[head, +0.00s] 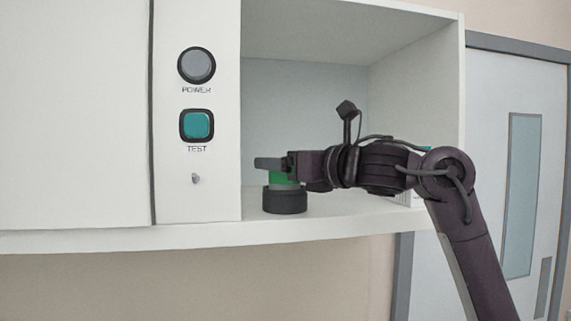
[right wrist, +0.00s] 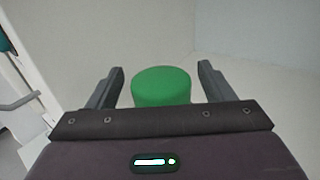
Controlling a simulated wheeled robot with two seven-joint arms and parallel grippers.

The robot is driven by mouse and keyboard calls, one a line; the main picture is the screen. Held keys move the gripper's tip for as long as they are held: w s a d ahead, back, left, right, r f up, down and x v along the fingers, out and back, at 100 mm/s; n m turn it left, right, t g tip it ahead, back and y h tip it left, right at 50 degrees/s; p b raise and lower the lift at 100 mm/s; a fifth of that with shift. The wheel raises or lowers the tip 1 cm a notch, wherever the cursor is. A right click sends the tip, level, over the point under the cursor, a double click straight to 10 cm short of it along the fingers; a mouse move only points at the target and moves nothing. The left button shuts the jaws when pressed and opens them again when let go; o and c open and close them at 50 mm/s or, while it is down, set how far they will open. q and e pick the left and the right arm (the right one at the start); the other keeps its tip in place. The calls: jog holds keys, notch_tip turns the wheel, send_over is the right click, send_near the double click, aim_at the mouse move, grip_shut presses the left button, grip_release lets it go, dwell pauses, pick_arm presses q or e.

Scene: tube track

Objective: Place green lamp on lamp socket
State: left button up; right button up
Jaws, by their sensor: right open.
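The green lamp (head: 282,178) sits on top of the black round lamp socket (head: 285,200) on the cabinet shelf. It appears upright, but my gripper partly covers it in the head view. In the right wrist view the green lamp (right wrist: 161,86) stands between the two fingers, with a gap on each side. My right gripper (head: 270,165) is open around the lamp, and the fingers also show in the right wrist view (right wrist: 162,88). The socket is hidden in the right wrist view. My left gripper is not in view.
The shelf (head: 340,215) is inside an open white cabinet bay with a right side wall (head: 420,100). A panel left of the bay carries a grey POWER button (head: 196,65), a teal TEST button (head: 197,125) and a small toggle (head: 195,179). A door (head: 520,180) is at far right.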

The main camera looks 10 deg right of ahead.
jog(key=b+v, duration=0.6)
jog(key=v, duration=0.6)
